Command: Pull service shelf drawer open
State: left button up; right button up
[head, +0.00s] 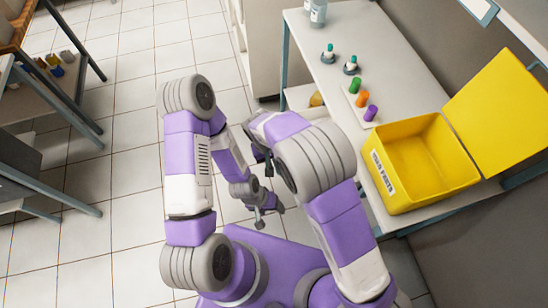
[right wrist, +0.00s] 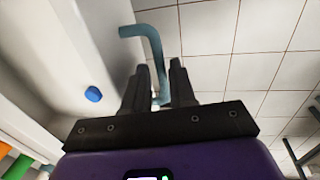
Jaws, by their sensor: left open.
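In the right wrist view, a teal bent bar (right wrist: 155,52), which looks like a handle, stands out beside a pale upright panel (right wrist: 60,55). My right gripper (right wrist: 158,75) is open; the bar's lower part shows between its two dark fingers. I cannot tell whether they touch it. In the head view the right gripper (head: 267,162) is small and partly covered by its own arm, and no drawer front shows clearly. My left gripper (head: 268,205) is open and empty, low over the floor near my purple base.
A table (head: 398,60) at the right holds a yellow open-lidded box (head: 430,165), a white rack with green, orange and purple pieces (head: 361,100), and small bottles (head: 328,54). A white cabinet (head: 268,50) stands behind. Tiled floor (head: 110,190) is free at left.

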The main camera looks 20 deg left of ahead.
jog(key=shift+o, duration=0.9)
notch_tip(320, 180, up, 8)
jog(key=a+p, duration=0.1)
jog(key=p, duration=0.1)
jog(key=shift+s+f, duration=0.25)
jog(key=shift+s, duration=0.15)
jog(key=shift+a, duration=0.1)
